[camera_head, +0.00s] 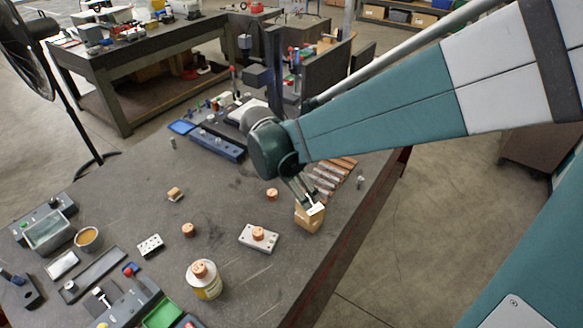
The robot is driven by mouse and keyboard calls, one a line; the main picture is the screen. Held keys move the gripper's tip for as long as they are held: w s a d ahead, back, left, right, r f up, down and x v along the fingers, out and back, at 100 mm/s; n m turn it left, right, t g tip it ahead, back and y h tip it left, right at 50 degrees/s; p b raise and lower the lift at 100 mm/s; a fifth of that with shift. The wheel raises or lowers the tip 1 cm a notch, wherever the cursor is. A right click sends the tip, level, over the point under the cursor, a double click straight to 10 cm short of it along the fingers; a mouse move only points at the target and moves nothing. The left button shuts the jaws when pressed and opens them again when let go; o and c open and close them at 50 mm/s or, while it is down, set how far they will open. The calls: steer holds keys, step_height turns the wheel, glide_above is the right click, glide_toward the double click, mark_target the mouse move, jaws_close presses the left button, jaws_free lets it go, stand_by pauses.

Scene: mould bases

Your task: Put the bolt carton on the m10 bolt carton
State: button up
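A tan cardboard carton (309,222) stands near the right edge of the dark workbench. It looks like one box on another, but I cannot tell the two apart for certain. My gripper (309,204) is right at its top, with the fingers pointing down and a white patch beside the fingertips. Whether the fingers are open or closed on the carton is too small to tell. No carton print is readable, so I cannot tell which is the M10 one.
A metal plate with a copper cylinder (258,236) lies left of the carton. Copper pieces (272,194) and (188,230) stand nearby. A yellow-labelled jar (204,281) is in front. Copper-coloured bars (325,180) lie behind my gripper. The bench middle is fairly clear.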

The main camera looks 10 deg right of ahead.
steer(key=s+d+r+m+t+y, duration=0.2)
steer(key=s+d+r+m, duration=0.2)
steer(key=s+m, duration=0.4)
steer(key=s+d+r+m+t+y, duration=0.2)
steer(key=s+r+m, duration=0.4)
steer(key=m, duration=0.8)
steer(key=s+d+t, duration=0.1)
steer(key=s, duration=0.2)
steer(key=shift+s+d+r+t, duration=0.2)
steer(key=shift+d+r+t, duration=0.1)
steer(key=shift+d+r, duration=0.1)
